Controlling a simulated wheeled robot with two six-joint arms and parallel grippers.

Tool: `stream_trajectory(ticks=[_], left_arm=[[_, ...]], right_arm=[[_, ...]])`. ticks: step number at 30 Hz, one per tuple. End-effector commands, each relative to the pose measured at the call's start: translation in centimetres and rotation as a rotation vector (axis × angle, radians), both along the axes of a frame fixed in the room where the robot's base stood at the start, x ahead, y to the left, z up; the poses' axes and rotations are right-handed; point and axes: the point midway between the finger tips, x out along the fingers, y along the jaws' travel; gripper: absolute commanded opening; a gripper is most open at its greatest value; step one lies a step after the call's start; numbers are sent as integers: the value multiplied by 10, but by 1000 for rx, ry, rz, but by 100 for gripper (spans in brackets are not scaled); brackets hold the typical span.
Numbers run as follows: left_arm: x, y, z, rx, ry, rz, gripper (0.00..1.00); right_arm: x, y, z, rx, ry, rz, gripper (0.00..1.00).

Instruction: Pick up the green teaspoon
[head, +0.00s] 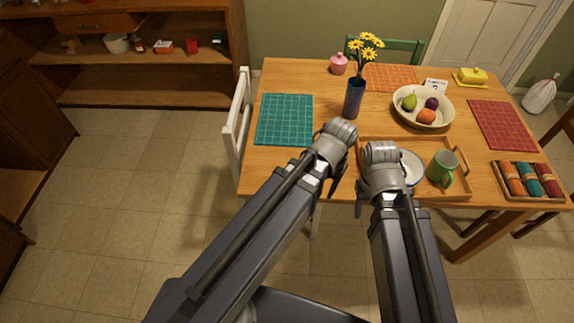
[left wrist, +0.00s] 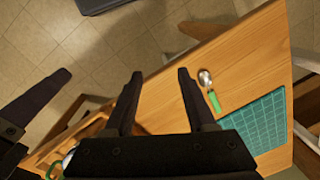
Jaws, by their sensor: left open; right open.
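The green teaspoon (left wrist: 210,91) lies on the wooden table beside the teal placemat, in the left wrist view. Its bowl is silvery and its handle is green. In the head view I cannot make it out; my left arm covers that part of the table. My left gripper (left wrist: 160,74) is open and empty, its fingers above the table edge, with the spoon just right of the right finger in the left wrist view. My right gripper (head: 362,205) is near the tray's left front corner; its jaws are open, and I see nothing held in them.
The teal placemat (head: 285,119) lies left on the table. A blue vase (head: 354,98) with yellow flowers stands behind my left wrist. A wooden tray (head: 455,194) holds a green mug (head: 442,168) and a bowl (head: 412,167). A fruit bowl (head: 447,107) stands farther back. A white chair (head: 237,125) borders the left edge.

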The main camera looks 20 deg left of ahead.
Motion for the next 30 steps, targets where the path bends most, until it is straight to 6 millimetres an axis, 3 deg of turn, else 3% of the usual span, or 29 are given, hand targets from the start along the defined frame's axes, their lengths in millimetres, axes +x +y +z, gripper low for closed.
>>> stream_trajectory(ticks=[1, 3, 9, 14, 26, 30], left_arm=[[29, 12, -6, -11, -7, 80, 56], [55, 30, -10, -30, -16, 182, 56], [102, 74, -16, -67, -37, 398, 56], [110, 86, -16, -76, -42, 451, 56], [109, 85, -43, -76, -42, 448, 56], [109, 85, -43, -76, -42, 448, 56]], right_arm=[[0, 0, -6, 0, 0, 0, 50], [0, 0, -9, 0, 0, 0, 50], [0, 0, -15, 0, 0, 0, 50], [0, 0, -16, 0, 0, 0, 50], [0, 0, -42, 0, 0, 0, 50], [0, 0, -42, 0, 0, 0, 50]])
